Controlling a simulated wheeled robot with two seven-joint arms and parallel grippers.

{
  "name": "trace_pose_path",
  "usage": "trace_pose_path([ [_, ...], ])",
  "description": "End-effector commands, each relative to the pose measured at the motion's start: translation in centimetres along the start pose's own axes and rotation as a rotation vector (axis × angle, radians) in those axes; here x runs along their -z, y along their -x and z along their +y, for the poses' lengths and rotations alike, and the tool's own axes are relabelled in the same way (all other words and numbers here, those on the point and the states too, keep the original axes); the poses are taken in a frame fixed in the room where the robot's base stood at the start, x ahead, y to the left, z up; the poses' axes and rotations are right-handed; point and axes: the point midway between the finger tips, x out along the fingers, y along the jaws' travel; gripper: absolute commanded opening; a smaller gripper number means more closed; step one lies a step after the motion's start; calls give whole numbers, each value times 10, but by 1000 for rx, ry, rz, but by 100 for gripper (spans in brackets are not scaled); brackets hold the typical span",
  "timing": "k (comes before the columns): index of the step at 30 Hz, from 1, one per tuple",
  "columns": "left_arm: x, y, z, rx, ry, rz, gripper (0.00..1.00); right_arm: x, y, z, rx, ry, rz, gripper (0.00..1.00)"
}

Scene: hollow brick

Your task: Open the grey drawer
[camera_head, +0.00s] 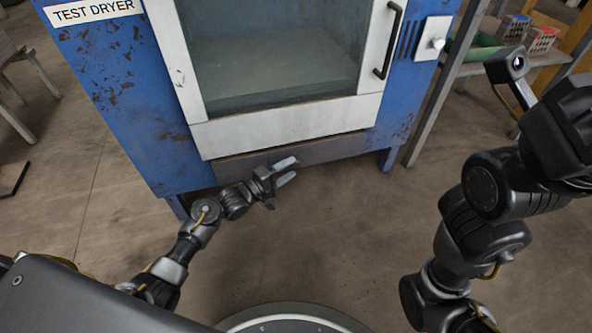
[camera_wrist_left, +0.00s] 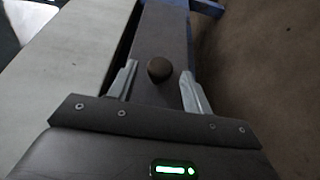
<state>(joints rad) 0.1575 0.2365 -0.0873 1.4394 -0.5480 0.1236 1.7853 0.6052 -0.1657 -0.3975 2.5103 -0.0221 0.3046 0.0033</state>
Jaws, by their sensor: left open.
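The grey drawer (camera_head: 335,150) is the dark grey strip low on the blue dryer, under its white door panel. Its front (camera_wrist_left: 163,38) runs up the middle of the left wrist view and carries a dark round knob (camera_wrist_left: 160,69). My left gripper (camera_head: 286,170) is open, just in front of the drawer and below the white panel. In the left wrist view its two fingers (camera_wrist_left: 159,76) stand on either side of the knob, apart from each other. Whether they touch the knob cannot be told. The knob is hidden in the head view. My right gripper does not show.
The blue dryer (camera_head: 130,100) has a glass door with a dark handle (camera_head: 388,40) and a white switch (camera_head: 432,40). A table with crates (camera_head: 541,40) stands at the back right. The concrete floor (camera_head: 340,230) before the dryer is clear. My right arm stays at the right.

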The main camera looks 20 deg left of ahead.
Motion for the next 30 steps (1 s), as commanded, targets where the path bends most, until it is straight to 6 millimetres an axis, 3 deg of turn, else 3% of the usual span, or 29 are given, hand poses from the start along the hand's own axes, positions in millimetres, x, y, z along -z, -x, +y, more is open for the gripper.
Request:
trace_pose_path([
  [7,0,-30,-2,0,1,-1,50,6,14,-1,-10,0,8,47],
  [18,0,-35,0,1,1,0,50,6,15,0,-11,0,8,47],
  [30,0,-35,0,1,0,1,0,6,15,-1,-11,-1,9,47],
])
